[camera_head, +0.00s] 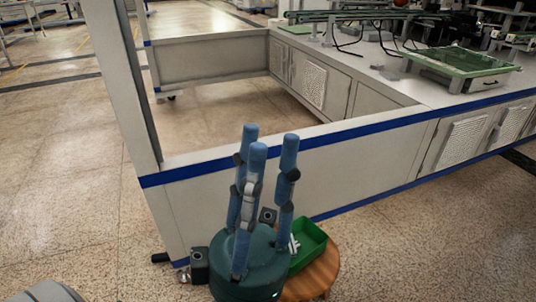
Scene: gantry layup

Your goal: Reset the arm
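My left gripper (271,142) shows in the lower middle of the head view. It has a dark teal round body and long blue fingers with dark joints, pointing upward. The fingers stand apart, straight, and hold nothing that I can see. The gripper is in front of a white frame with blue stripes and overlaps a round wooden stool (322,274). My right gripper is not in view.
A green bin (311,244) with light-coloured pieces sits on the stool, partly hidden. The white gantry bench (375,135) runs behind, carrying a green-topped fixture (468,61). A tall post (124,80) rises at the left. Speckled floor (70,190) is clear at left.

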